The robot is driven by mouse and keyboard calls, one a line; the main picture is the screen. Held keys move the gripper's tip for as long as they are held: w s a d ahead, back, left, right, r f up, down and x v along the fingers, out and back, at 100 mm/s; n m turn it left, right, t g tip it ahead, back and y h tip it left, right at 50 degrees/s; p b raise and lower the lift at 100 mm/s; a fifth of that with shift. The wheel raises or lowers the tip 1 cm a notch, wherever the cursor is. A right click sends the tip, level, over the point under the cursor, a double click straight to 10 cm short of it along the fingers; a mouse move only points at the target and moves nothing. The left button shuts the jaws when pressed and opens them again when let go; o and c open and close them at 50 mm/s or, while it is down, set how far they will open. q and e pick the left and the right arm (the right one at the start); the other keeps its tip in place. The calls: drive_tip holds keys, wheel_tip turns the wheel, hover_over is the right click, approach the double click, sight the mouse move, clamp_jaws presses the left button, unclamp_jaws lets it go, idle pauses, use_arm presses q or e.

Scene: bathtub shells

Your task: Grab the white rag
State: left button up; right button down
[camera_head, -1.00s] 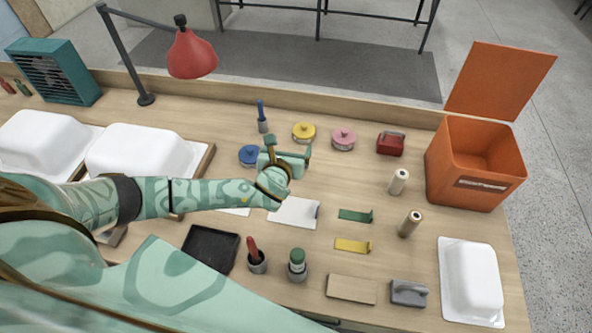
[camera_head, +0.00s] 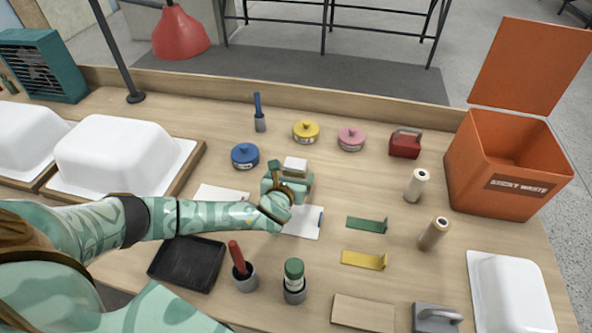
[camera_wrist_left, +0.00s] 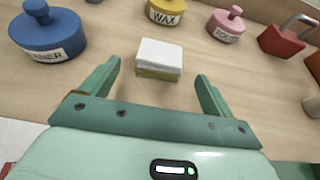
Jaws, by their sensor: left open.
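The white rag (camera_head: 295,164) looks like a small folded block with a white top and a yellowish-green lower layer. It lies on the workbench, just beyond my left gripper (camera_head: 288,176) in the head view. In the left wrist view the rag (camera_wrist_left: 159,58) sits ahead of and between the two fingertips of my left gripper (camera_wrist_left: 158,72). The fingers are spread apart, with nothing between them, and do not touch the rag. My right gripper is not in view.
Behind the rag stand a blue tin (camera_head: 245,156), a yellow wax tin (camera_head: 306,132) and a pink tin (camera_head: 351,139). A white sheet (camera_head: 303,222) lies under my left wrist. An orange waste bin (camera_head: 500,170) stands at the right. Bare wood surrounds the rag.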

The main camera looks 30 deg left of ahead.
sight(293, 170)
use_arm(q)
drive_tip(key=b+x, duration=0.1)
drive_tip(key=x, duration=0.2)
drive_tip(key=shift+w+a+f, duration=0.1)
drive_tip(key=shift+w, duration=0.05)
drive_tip(key=c, duration=1.1)
drive_tip(key=shift+o, duration=0.2)
